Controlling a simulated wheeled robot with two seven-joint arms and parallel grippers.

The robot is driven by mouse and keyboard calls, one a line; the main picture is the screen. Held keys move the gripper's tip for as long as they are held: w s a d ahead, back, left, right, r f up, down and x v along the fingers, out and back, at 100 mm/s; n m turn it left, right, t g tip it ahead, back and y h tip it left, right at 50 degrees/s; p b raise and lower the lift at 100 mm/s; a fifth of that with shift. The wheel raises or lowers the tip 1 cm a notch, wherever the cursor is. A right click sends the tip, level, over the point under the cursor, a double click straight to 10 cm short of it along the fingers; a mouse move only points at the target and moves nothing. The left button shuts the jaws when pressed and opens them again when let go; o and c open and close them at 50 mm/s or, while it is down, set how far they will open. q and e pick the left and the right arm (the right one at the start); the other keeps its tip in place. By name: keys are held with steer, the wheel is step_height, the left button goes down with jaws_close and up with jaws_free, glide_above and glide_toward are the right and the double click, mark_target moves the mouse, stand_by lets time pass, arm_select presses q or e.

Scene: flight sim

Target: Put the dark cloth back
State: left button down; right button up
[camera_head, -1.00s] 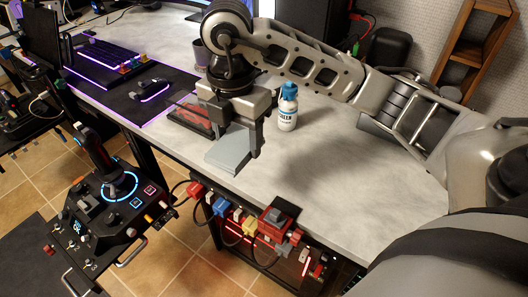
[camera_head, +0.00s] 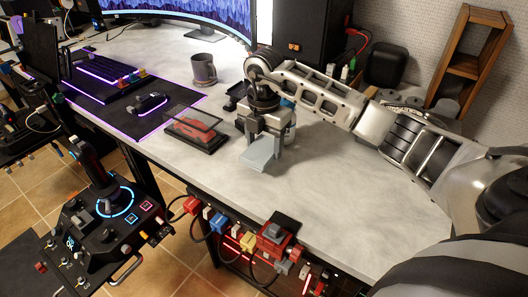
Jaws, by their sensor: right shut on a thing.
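My right gripper (camera_head: 263,147) points down over the grey desk (camera_head: 370,195), towards its front edge. It is shut on a folded, flat grey-blue piece (camera_head: 259,156), which looks like the cloth, though paler than dark. The piece hangs at the fingertips, tilted. I cannot tell whether its lower edge touches the desk. My left gripper is not in view.
A clear case with a red model (camera_head: 195,128) stands left of the gripper. A grey mug (camera_head: 204,72) is behind it. A keyboard and mouse lie on a dark mat (camera_head: 150,118). A joystick panel (camera_head: 105,215) stands in front. The desk right of the gripper is clear.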

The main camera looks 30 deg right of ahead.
mark_target(264, 146)
steer(key=shift+f, duration=1.55)
steer(key=shift+f, duration=0.1)
steer(key=o, duration=0.9)
steer(key=shift+r, duration=0.2)
step_height(264, 146, up, 12)
steer(key=shift+f+p, duration=0.1)
steer(key=shift+p, duration=0.2)
